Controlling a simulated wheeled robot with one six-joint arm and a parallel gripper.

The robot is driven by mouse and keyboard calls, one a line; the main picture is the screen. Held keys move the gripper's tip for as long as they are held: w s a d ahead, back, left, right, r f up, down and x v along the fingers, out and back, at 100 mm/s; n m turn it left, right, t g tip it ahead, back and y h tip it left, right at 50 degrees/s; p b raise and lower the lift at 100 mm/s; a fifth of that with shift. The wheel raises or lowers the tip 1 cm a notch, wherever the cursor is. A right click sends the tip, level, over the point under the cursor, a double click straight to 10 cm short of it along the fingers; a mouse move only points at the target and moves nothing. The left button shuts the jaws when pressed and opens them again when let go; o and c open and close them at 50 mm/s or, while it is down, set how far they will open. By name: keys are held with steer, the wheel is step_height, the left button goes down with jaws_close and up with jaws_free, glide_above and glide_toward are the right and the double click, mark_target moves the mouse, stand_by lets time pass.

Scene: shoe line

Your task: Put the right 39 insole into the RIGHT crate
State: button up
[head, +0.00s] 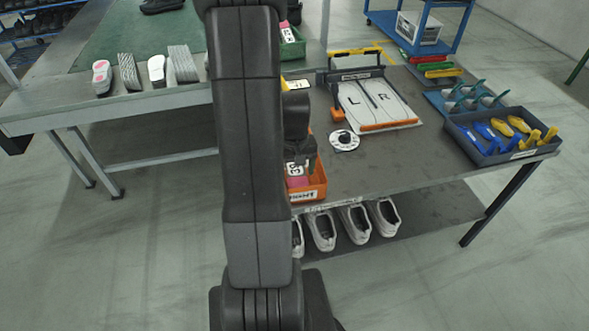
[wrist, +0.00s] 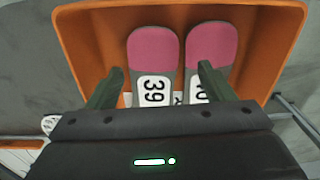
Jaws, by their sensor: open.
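In the wrist view an orange crate (wrist: 82,38) holds two insoles with pink ends, lying side by side. The left one is an insole marked 39 (wrist: 153,62). The other insole (wrist: 211,45) has a white label partly covered by a finger. My gripper (wrist: 160,76) is open above the crate. One finger is just left of the 39 insole, the other overlaps the second insole in the picture. Contact cannot be told. In the head view the orange crate (head: 318,187) is at the table's near left edge, partly behind my arm; its front label is not clearly legible.
A green crate (head: 293,48) stands behind my arm. Several white shoes (head: 355,220) stand on the shelf below.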

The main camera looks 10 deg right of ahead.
step_height(320, 180, up, 13)
steer(key=p, duration=0.1)
stand_by(0.3)
steer(key=shift+f, duration=0.1)
step_height(320, 180, down, 13)
steer(key=shift+f+b, duration=0.15)
steer(key=shift+b, duration=0.75)
steer(key=shift+r+p, duration=0.35)
steer(key=shift+f, duration=0.15)
